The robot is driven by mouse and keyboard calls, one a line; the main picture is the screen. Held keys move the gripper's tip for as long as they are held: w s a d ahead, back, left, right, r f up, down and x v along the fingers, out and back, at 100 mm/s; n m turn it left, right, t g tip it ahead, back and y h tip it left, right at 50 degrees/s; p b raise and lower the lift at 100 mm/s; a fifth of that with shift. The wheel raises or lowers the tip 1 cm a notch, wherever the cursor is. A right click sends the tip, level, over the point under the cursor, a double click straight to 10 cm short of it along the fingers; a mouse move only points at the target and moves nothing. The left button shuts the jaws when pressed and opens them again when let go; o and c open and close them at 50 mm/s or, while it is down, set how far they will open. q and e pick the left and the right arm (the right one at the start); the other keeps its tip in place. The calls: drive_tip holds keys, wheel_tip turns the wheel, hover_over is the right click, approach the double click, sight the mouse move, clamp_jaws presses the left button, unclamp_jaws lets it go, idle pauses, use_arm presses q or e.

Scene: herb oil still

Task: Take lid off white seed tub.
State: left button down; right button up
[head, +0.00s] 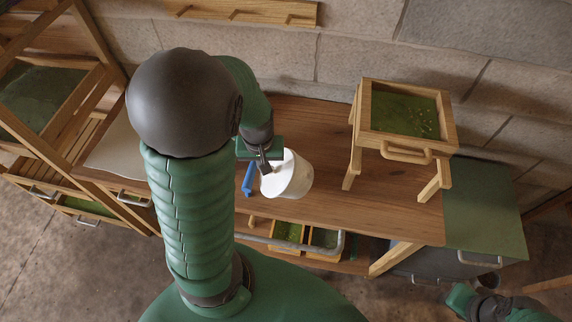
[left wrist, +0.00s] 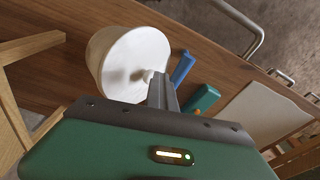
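The lid appears seated on the tub. My left gripper (head: 266,167) is over the lid side of the tub. In the left wrist view its grey fingers (left wrist: 160,82) reach to the knob and overlap one another, so whether they grip it is unclear. My right gripper (head: 458,297) is only partly in view at the lower right, away from the tub.
A blue item (head: 248,180) lies just left of the tub; a teal item (left wrist: 203,99) lies near it. A wooden stand with a green tray (head: 405,113) is to the right. A rail (head: 290,245) runs along the bench front. Bench between tub and stand is clear.

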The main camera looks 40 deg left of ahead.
use_arm(q)
drive_tip(key=shift+s+a+r, duration=0.15)
drive_tip(key=shift+s+a, duration=0.6)
drive_tip(key=shift+a, duration=0.05)
drive_tip(key=c, duration=1.5)
unclamp_jaws()
drive_tip(key=shift+w+d, duration=0.15)
drive_tip(key=shift+d, duration=0.1)
drive_tip(key=o, duration=1.1)
drive_tip(key=shift+a, duration=0.15)
drive_tip(key=shift+c, duration=0.2)
